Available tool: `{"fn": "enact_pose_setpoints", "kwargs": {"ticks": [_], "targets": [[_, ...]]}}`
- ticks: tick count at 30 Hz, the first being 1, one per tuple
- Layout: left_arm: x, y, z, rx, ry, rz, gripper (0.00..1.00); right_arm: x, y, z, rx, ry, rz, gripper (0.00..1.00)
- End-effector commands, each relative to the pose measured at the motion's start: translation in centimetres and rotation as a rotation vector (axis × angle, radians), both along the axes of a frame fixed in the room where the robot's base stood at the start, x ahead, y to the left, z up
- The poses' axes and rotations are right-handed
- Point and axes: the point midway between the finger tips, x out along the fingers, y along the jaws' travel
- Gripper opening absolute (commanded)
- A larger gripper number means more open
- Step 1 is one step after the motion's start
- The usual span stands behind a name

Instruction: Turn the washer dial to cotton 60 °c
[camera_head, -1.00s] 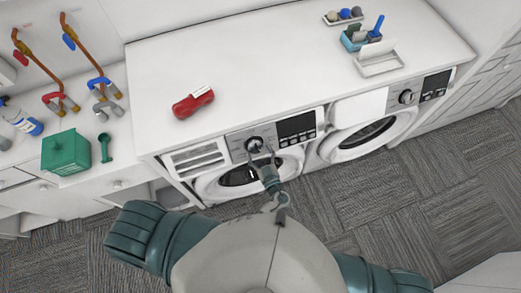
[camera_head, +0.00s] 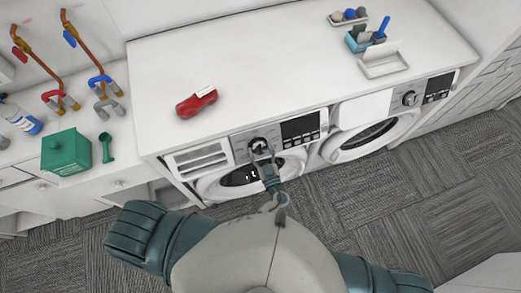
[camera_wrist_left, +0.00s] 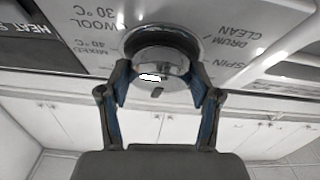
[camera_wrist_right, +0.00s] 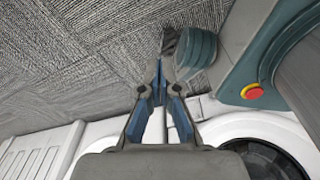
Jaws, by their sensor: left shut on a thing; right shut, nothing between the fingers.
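The washer dial (camera_head: 257,144) is on the control panel of the left machine, beside its dark display. My left gripper (camera_head: 265,158) reaches up to it from below. In the left wrist view, the round metal dial (camera_wrist_left: 160,60) sits between the fingers of my left gripper (camera_wrist_left: 160,84), one on each side. Labels around it read "30 °C WOOL", "40 °C", "DRUM CLEAN" and "SPIN". I cannot make out a pointer position or a cotton 60 °C label. My right gripper (camera_wrist_right: 158,78) is shut and empty, over carpet and near white machine fronts in its wrist view.
A second machine (camera_head: 370,132) with its own dial stands to the right. On the white top (camera_head: 240,65) are a red clog-like item (camera_head: 197,103), a blue caddy (camera_head: 362,42) and a white tray (camera_head: 385,62). A green box (camera_head: 66,152) stands at left. Carpet is clear.

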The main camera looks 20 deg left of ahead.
Motion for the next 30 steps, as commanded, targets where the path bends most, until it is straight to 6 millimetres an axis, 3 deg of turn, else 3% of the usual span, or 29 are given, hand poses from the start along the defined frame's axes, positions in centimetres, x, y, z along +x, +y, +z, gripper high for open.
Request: {"fn": "enact_pose_setpoints", "kwargs": {"ticks": [1, 11, 30], "targets": [[-0.4, 0.0, -0.8, 0.016, 0.026, -0.016, 0.29, 0.0, 0.2, -0.3, 0.002, 0.000, -0.001, 0.00], [-0.5, 0.1, -0.7, 0.212, 0.157, -0.139, 0.29, -0.1, 1.4, -1.2, 0.017, 0.002, -0.002, 0.00], [-0.5, 0.2, -0.4, 0.495, 0.349, -0.315, 0.28, -0.1, 0.6, -0.6, 0.007, 0.002, 0.002, 0.00]]}}
